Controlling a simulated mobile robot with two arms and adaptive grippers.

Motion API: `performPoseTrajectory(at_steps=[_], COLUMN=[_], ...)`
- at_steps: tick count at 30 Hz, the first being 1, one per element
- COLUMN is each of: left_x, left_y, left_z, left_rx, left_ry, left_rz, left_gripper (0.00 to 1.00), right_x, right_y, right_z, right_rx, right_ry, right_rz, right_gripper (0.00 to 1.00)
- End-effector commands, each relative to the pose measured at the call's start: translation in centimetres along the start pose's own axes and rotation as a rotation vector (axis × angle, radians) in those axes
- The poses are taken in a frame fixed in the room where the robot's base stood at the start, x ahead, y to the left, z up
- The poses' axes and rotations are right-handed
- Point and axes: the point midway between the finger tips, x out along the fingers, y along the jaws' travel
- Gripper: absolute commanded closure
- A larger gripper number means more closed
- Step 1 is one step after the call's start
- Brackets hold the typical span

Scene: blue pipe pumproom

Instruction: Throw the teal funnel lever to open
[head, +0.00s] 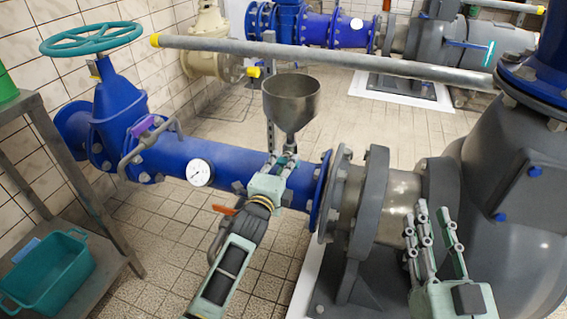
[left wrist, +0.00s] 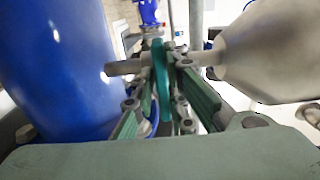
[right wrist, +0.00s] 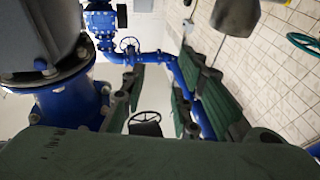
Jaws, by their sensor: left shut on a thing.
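The grey metal funnel (head: 291,100) stands above the blue pipe (head: 235,165), with its spout pointing down. My left gripper (head: 284,160) is just below the funnel, at its outlet above the pipe. In the left wrist view, the teal funnel lever (left wrist: 162,75) stands between the fingers, which are shut on it, beside a grey stem (left wrist: 125,68) leading to the funnel (left wrist: 275,55). In the head view my fingers hide the lever. My right gripper (head: 432,222) is open and empty, in front of the grey pump casing at the lower right.
A long grey rail (head: 320,57) with a yellow end crosses behind the funnel. A pressure gauge (head: 200,172), an orange lever (head: 224,210) and a purple lever (head: 145,126) are near the pipe. A teal handwheel (head: 91,39) tops the left valve. A teal basket (head: 48,272) sits on a shelf.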

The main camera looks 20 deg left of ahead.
Motion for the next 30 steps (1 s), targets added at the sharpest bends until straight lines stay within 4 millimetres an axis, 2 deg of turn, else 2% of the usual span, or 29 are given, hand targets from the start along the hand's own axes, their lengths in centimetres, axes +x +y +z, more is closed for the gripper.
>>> performPoseTrajectory(at_steps=[5,8,11,16,20,24,30], left_x=[0.1,0.1,0.1,0.1,0.1,0.1,0.1], left_y=[-0.5,-0.6,-0.7,-0.8,-0.9,-0.9,-1.0], left_z=[0.0,0.0,0.0,0.1,0.0,0.1,0.2], left_rx=[-0.017,-0.047,-0.095,-0.219,-0.338,-0.472,-0.661], left_ry=[0.001,0.001,0.0,0.001,0.001,0.001,0.002], left_rz=[-0.008,-0.009,-0.008,-0.009,-0.01,-0.011,-0.013], left_gripper=[1.0,1.0,1.0,1.0,1.0,1.0,1.0], right_x=[0.0,-0.2,-0.6,-2.5,-5.4,-9.5,-16.2], right_y=[0.0,0.2,0.5,1.1,1.7,2.3,2.8], right_z=[0.4,1.8,3.5,7.7,11.2,14.2,16.7], right_rx=[0.0,-0.002,-0.004,-0.008,-0.01,-0.009,-0.002], right_ry=[-0.025,-0.098,-0.191,-0.425,-0.644,-0.878,-1.189], right_rz=[0.001,0.004,0.009,0.024,0.037,0.053,0.074], right_gripper=[0.72,0.72,0.72,0.72,0.72,0.72,0.72])
